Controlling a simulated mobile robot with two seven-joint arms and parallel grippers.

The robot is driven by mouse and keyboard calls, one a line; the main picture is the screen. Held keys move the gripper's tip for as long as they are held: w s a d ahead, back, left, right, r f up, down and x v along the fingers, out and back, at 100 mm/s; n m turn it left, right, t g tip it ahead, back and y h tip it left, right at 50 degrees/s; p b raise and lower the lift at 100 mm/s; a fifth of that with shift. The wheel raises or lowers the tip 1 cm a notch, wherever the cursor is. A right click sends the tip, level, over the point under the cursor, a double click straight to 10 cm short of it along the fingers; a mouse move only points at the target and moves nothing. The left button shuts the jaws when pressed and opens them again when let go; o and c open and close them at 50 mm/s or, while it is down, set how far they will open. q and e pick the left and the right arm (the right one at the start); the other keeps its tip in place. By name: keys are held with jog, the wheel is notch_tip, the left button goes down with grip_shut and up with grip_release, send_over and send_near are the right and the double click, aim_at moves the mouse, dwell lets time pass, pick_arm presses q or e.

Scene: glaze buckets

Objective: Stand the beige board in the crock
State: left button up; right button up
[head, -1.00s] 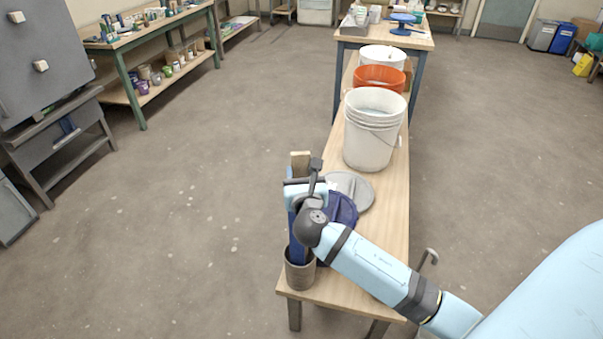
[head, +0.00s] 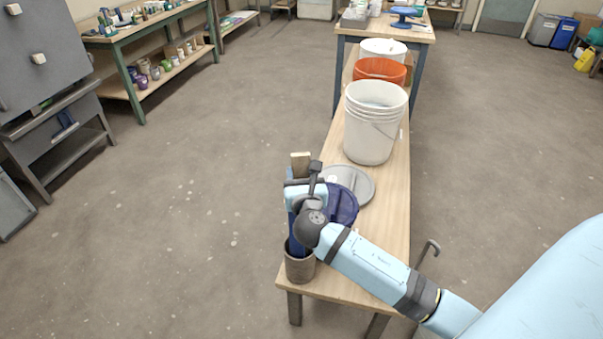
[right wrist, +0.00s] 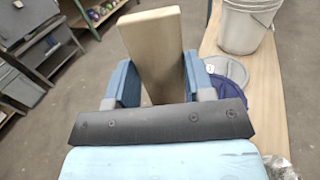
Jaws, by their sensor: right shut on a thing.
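The beige board (head: 300,164) is upright in my right gripper (head: 297,196). Its top end shows above the gripper in the head view, and the board (right wrist: 157,45) stands between the two blue fingers in the right wrist view. The gripper is shut on it. The grey-brown crock (head: 299,267) stands at the near left corner of the bench, below the gripper. A dark blue strip runs from the gripper down to the crock's mouth; I cannot tell what it is. The board's lower end is hidden, so I cannot tell whether it is inside the crock. My left gripper is out of view.
Behind stand a large white bucket (head: 372,135), an orange bucket (head: 380,70) and another white bucket (head: 384,48). The floor left is clear.

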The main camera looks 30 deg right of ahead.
jog(key=shift+f+b, duration=1.05)
jog(key=shift+f, duration=0.85)
jog(key=o, duration=1.2)
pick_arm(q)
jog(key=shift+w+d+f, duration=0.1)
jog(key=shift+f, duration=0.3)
pick_arm(e)
jog(key=shift+c, duration=0.4)
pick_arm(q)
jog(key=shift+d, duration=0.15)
pick_arm(e)
jog(key=shift+w, duration=0.1)
